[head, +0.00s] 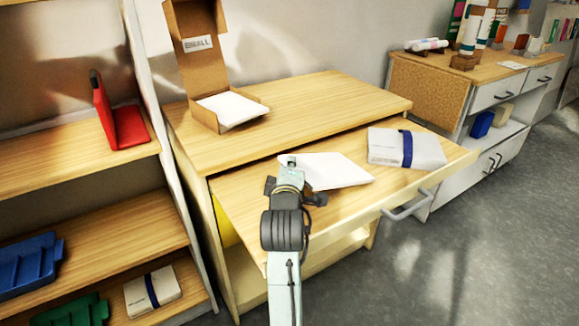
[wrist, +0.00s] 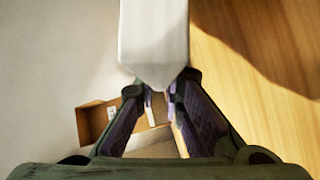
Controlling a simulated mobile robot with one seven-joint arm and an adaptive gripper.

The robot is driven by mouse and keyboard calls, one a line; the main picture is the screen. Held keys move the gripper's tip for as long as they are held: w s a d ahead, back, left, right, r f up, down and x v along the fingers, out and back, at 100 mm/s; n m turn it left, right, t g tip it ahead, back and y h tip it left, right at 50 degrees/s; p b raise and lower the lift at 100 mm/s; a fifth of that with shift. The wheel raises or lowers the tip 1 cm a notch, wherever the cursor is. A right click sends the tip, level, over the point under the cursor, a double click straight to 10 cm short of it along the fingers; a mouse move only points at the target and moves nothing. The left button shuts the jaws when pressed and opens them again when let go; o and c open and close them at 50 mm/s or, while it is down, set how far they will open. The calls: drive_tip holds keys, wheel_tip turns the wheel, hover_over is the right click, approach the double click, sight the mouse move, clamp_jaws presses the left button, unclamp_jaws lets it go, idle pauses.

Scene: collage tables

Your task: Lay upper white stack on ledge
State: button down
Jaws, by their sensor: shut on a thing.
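My gripper (head: 288,172) is over the pull-out ledge (head: 240,190), shut on a plain white stack (head: 335,170). In the wrist view, the white stack (wrist: 153,40) runs out from between the fingertips (wrist: 160,88). In the head view it reaches to the right above the ledge; whether it touches the wood I cannot tell. Part of its near edge and my fingertips are hidden by my wrist. A second white stack with a blue band (head: 425,150) lies on the right part of the ledge, apart from the held one.
An open cardboard box (head: 195,55) labelled SMALL, holding white sheets (head: 232,108), stands on the desk top (head: 320,95) behind. A shelf unit (head: 120,215) at left bears a red holder (head: 120,122), trays and another banded stack (head: 152,290). A handle (head: 405,208) juts from the ledge front.

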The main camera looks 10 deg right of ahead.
drive_tip(key=c, duration=1.6)
unclamp_jaws()
drive_tip(key=shift+c, duration=0.2)
drive_tip(key=o, duration=0.4)
drive_tip(key=shift+o, duration=0.2)
drive_tip(key=s+a+p, duration=0.1)
drive_tip(key=a, duration=0.1)
drive_tip(key=a+r+p, duration=0.1)
drive_tip(key=a, duration=0.2)
drive_tip(key=s+a+r+p, duration=0.1)
drive_tip(key=a, duration=0.1)
drive_tip(key=shift+s+a+r, duration=0.15)
drive_tip(key=shift+s+r, duration=0.1)
drive_tip(key=shift+s, duration=0.1)
drive_tip(key=shift+s+a, duration=0.15)
drive_tip(key=shift+a, duration=0.3)
